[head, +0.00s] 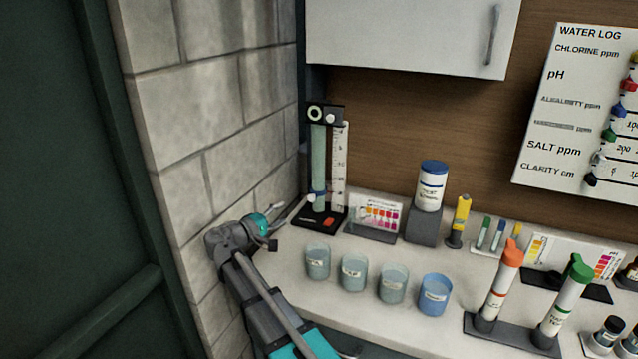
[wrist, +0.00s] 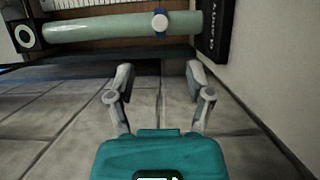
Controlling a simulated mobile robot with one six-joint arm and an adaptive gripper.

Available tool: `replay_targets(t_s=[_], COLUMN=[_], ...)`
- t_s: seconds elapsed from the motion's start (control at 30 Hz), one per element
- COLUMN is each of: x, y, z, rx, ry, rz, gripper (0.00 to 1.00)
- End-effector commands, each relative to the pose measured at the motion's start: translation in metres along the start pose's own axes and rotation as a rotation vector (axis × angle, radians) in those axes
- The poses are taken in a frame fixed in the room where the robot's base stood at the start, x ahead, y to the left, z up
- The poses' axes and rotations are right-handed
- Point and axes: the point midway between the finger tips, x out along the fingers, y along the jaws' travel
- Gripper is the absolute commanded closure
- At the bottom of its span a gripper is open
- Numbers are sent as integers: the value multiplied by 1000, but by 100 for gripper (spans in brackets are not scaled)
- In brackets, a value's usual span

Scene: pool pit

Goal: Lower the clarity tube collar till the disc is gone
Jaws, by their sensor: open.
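The clarity tube (head: 318,160) is a pale green upright tube on a black stand at the back left of the counter. A blue collar (head: 319,196) with a white knob sits around its lower part. In the wrist view the tube (wrist: 95,28) lies sideways across the top, with the collar (wrist: 160,34) right of its middle. A black head with a pale ring (head: 314,113) is at the tube's top; I cannot make out a disc inside the tube. My gripper (head: 279,225) is open and empty, left of the stand. In the wrist view its fingers (wrist: 159,80) point toward the collar, apart from it.
A white scale (head: 340,165) stands close right of the tube. A colour chart (head: 376,214) and several cups, including a blue one (head: 434,294), are right of the stand. The block wall (head: 215,120) is close on the left. A water log board (head: 580,110) hangs at right.

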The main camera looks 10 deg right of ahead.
Motion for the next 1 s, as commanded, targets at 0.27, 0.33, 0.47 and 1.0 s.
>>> replay_targets(t_s=[0.27, 0.33, 0.47, 1.0], x=[0, 0, 0, 15], y=[0, 0, 0, 24], z=[0, 0, 0, 8], rx=[0, 0, 0, 347], ry=[0, 0, 0, 23], rz=[0, 0, 0, -132], gripper=[33, 33, 35, 100])
